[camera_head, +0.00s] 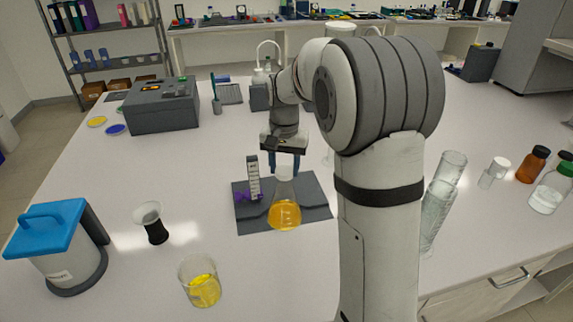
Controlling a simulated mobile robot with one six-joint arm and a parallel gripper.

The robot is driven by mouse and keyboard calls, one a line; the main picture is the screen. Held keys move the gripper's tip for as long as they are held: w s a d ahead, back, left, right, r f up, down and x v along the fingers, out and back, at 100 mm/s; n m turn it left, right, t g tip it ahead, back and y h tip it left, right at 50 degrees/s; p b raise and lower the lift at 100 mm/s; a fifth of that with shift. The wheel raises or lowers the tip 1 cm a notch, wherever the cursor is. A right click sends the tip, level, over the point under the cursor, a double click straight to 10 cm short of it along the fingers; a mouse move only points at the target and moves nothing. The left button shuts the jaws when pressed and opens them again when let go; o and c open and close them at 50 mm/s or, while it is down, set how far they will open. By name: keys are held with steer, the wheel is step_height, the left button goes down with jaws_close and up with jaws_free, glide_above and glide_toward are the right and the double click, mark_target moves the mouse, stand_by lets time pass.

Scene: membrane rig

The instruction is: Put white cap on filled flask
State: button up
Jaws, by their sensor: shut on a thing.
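The filled flask (285,213) is a clear conical flask with orange-yellow liquid. It stands upright on a dark grey mat (312,207) in the middle of the table. My gripper (285,168) points down right over the flask's mouth, with its blue fingers on either side of the neck top. It is shut on a small pale thing, which looks like the white cap (285,171). The cap is at the flask's mouth in the picture. I cannot tell whether it touches the rim or is held just above.
A small white rack with purple parts (253,178) stands close left of the flask. A beaker of yellow liquid (203,287), a black-and-white funnel-like piece (152,223) and a blue-lidded device (58,250) stand at front left. Glass cylinders (437,205) and bottles (533,164) stand at right.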

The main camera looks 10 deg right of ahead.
steer(key=o, duration=1)
steer(key=shift+o, duration=0.2)
step_height(320, 180, up, 8)
steer(key=shift+f+b, duration=0.15)
steer(key=shift+b, duration=0.25)
steer(key=s+f+n+t, duration=0.1)
steer(key=s+f+n, duration=0.1)
steer(key=s, duration=1.1)
steer(key=s+f+n+t, duration=0.2)
steer(key=s+n, duration=0.1)
steer(key=s, duration=1)
steer(key=shift+d+f, duration=0.4)
